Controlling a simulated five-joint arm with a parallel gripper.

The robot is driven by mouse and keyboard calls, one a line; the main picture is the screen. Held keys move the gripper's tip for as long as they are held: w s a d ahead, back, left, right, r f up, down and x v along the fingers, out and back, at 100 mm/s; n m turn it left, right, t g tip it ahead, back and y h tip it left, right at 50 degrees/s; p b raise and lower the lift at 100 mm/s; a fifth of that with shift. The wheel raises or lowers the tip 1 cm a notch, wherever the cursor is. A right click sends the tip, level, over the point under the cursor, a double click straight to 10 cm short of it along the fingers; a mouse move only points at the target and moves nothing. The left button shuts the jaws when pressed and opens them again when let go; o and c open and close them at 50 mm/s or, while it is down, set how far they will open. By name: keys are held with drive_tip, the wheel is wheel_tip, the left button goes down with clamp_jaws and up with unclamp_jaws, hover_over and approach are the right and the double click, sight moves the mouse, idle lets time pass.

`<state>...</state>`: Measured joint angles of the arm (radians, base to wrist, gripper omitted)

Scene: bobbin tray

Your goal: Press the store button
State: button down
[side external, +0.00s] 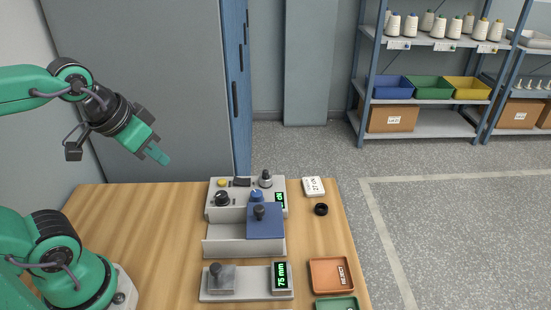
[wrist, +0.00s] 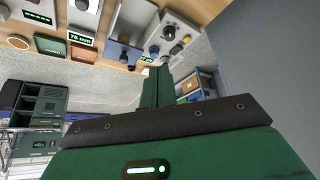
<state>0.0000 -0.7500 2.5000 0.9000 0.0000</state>
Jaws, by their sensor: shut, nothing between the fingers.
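A grey control box (side external: 211,209) stands at the back of the wooden table. It carries a small yellow button (side external: 222,183), dark knobs, a blue knob (side external: 256,195) and a green display. No store label is readable, so I cannot tell which control is the store button. The box also shows at the top of the wrist view (wrist: 174,24). My gripper (side external: 160,156) is shut and empty, in the air above and left of the box, touching nothing. In the wrist view its shut fingers (wrist: 158,75) point up the picture.
In front of the box are a grey tray with a blue block (side external: 267,222) and a gauge (side external: 245,291) reading 75 mm. A reject tray (side external: 331,275), a green tray (side external: 337,304), a white label block (side external: 313,186) and a black ring (side external: 321,210) lie right. The table's left is clear.

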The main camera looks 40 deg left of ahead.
drive_tip(key=shift+w, duration=0.15)
idle(0.4)
drive_tip(key=n+g, duration=0.6)
drive_tip(key=n, duration=0.3)
hover_over(221, 181)
wheel_tip(221, 181, down, 6)
drive_tip(key=shift+f, duration=0.15)
drive_tip(key=shift+w, duration=0.1)
drive_tip(key=shift+f, duration=0.15)
wheel_tip(221, 181, down, 14)
drive_tip(key=shift+r, duration=0.15)
idle(0.7)
